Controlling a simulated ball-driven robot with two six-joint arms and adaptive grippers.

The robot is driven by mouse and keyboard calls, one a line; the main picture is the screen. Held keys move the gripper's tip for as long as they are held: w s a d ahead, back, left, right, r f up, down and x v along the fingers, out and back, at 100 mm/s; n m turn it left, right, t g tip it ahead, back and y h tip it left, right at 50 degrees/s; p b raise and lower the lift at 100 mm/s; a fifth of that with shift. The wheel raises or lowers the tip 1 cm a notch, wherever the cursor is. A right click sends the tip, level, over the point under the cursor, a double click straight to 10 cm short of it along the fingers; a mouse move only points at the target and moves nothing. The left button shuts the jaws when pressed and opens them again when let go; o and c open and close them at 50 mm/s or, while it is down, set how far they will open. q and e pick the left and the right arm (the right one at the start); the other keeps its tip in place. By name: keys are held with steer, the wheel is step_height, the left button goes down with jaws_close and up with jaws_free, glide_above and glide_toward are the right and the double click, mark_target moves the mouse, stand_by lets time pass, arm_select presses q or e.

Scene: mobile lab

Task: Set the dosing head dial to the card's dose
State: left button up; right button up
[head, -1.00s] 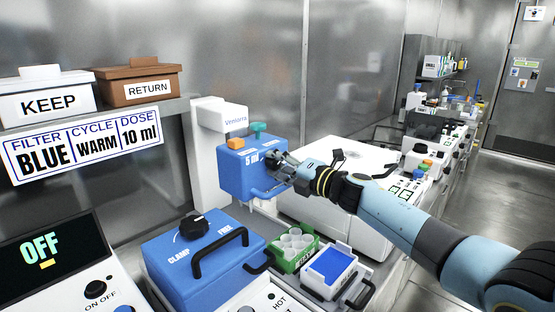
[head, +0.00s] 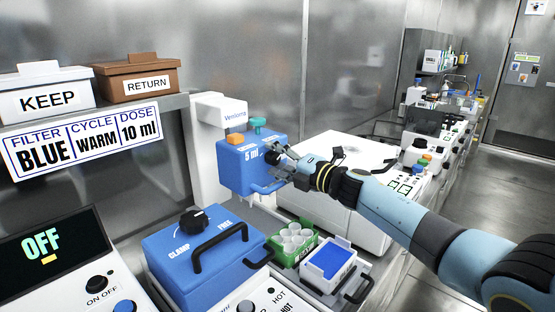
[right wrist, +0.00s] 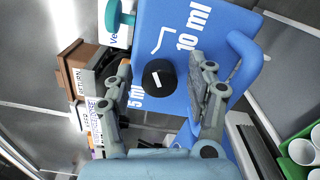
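The blue dosing head (head: 238,176) hangs from the white Ventorra stand and has a black dial (head: 272,157) on its face. In the right wrist view, the dial (right wrist: 158,78) carries a short slanted white mark, with "5 ml" at lower left and "10 ml" at upper right. Which label the mark selects is hard to tell. The card (head: 82,143) reads filter BLUE, cycle WARM, dose 10 ml. My right gripper (right wrist: 164,74) is open, its fingers on either side of the dial with visible gaps. It also shows in the head view (head: 281,163). My left gripper is out of view.
A blue box (head: 185,262) with a CLAMP/FREE knob and black handle stands below, beside a green rack (head: 293,243) and a white tray with a blue pad (head: 328,262). KEEP (head: 45,92) and RETURN (head: 138,80) boxes sit on the shelf. A display (head: 45,245) reads OFF.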

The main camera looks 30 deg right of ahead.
steer(key=shift+s, duration=0.1)
steer(key=v, duration=1.2)
